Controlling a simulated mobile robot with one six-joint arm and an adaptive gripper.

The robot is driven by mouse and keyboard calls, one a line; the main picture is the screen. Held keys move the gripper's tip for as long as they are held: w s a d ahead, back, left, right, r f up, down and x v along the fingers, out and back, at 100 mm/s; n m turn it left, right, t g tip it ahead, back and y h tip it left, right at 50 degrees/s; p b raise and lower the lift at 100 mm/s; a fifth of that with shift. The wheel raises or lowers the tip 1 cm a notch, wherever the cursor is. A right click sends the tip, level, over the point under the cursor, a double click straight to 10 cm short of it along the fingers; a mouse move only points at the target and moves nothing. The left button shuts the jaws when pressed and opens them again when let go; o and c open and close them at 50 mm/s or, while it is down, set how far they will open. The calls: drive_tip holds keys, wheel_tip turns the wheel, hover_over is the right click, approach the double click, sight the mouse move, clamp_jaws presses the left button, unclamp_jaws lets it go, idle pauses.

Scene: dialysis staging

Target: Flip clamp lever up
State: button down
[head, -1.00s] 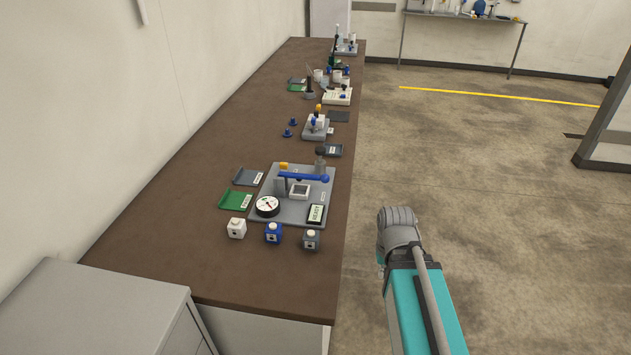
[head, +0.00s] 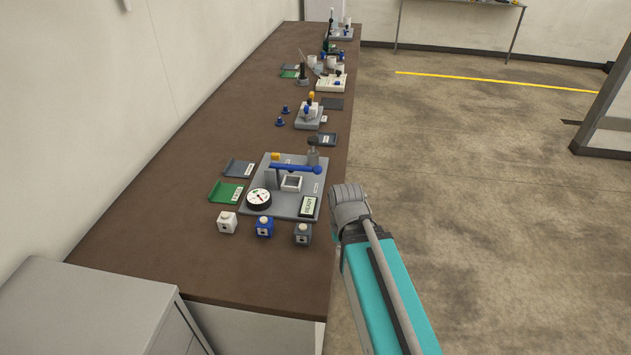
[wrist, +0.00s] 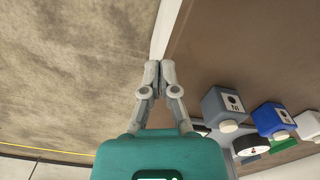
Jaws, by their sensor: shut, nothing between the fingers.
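The clamp lever is a blue bar with a round knob (head: 295,168). It lies about level above a grey base plate (head: 283,210) in the head view, passing over a small white square frame (head: 291,184). A round dial gauge (head: 259,199) and a label marked READY (head: 309,206) are on the same plate. My gripper (wrist: 160,64) shows in the wrist view with its fingertips together and empty, over the bench edge. The lever is not clear in the wrist view. In the head view my arm is right of the plate, and its fingers are hidden.
White (head: 227,222), blue (head: 264,226) and grey (head: 303,233) blocks stand in front of the plate. A green tray (head: 224,191) and a grey tray (head: 238,168) lie left of it. More fixtures stand farther along the brown bench (head: 150,215). Floor right of the bench is clear.

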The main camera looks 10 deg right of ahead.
sight(296, 168)
drive_tip(key=w+n+t+h+b, duration=0.1)
drive_tip(key=w+n+t+b, duration=0.1)
drive_tip(key=n, duration=0.4)
drive_tip(key=w+n+t+h+b, duration=0.2)
drive_tip(key=w+n+t+b, duration=0.1)
drive_tip(key=w+n, duration=0.3)
drive_tip(key=w+n+t+h+b, duration=0.2)
drive_tip(key=w+n+t+b, duration=0.1)
drive_tip(key=w+n+t, duration=0.2)
drive_tip(key=shift+w+d+r+n, duration=0.15)
drive_tip(key=shift+w+r+n, duration=0.1)
drive_tip(key=shift+w+n, duration=0.2)
drive_tip(key=w+a+n+t, duration=0.1)
drive_tip(key=n, duration=0.2)
drive_tip(key=w+a+r+n+t+b, duration=0.1)
drive_tip(key=n, duration=0.1)
drive_tip(key=w+a+r+n+t+y+b, duration=0.1)
drive_tip(key=a+n+t, duration=0.1)
drive_tip(key=n, duration=0.1)
drive_tip(key=shift+w+r+n, duration=0.1)
drive_tip(key=shift+r+n, duration=0.15)
drive_tip(key=shift+n, duration=0.1)
drive_tip(key=shift+w+a+r+n+t+y+b, duration=0.15)
drive_tip(key=shift+a+r+n+t+b, duration=0.2)
drive_tip(key=shift+n, duration=0.3)
drive_tip(key=shift+w+a+r+n+t+y+b, duration=0.1)
drive_tip(key=shift+a+n+t+y, duration=0.05)
drive_tip(key=shift+a+n, duration=0.4)
drive_tip(key=shift+d, duration=0.15)
